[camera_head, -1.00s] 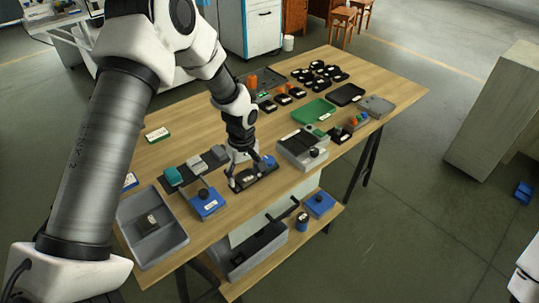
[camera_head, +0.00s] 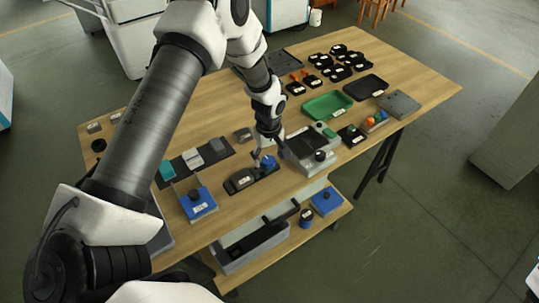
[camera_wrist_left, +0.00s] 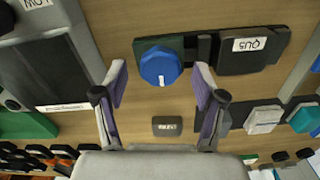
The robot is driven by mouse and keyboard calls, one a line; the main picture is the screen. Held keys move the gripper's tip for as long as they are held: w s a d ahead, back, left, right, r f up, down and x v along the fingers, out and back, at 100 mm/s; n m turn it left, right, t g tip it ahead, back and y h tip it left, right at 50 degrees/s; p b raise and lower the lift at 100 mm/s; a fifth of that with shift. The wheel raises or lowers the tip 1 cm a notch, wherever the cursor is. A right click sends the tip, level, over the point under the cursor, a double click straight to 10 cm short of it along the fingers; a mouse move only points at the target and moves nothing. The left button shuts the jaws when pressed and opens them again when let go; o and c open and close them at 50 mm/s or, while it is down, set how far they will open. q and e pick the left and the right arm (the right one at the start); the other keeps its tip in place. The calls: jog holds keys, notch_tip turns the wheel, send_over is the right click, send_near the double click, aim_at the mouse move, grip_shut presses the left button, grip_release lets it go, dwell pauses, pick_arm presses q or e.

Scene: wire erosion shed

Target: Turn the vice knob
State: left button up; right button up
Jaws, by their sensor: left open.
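The vice (camera_head: 240,182) is a low dark device on the wooden table, with a round blue knob (camera_head: 268,161) at its right end. In the left wrist view the blue knob (camera_wrist_left: 160,66) has a white mark on its face, and the vice's dark block (camera_wrist_left: 252,55) bears a white label. My left gripper (camera_head: 262,158) is open at the knob. In the left wrist view my left gripper (camera_wrist_left: 161,84) has its fingertips spread either side of the knob, with visible gaps. I cannot tell its exact height above the knob. My right gripper is out of view.
A grey machine (camera_head: 305,150) with a black knob stands right of the vice. A blue box (camera_head: 197,204) with a black knob stands left. A small grey labelled block (camera_wrist_left: 167,126) lies behind the vice. A green tray (camera_head: 328,104) is farther back.

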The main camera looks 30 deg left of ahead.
pick_arm(q)
jog(key=shift+w+f, duration=0.1)
jog(key=shift+f, duration=0.35)
jog(key=shift+r, duration=0.1)
jog(key=shift+s, duration=0.2)
jog(key=shift+c, duration=0.9)
jog(key=c, duration=1)
jog(key=shift+o, duration=0.2)
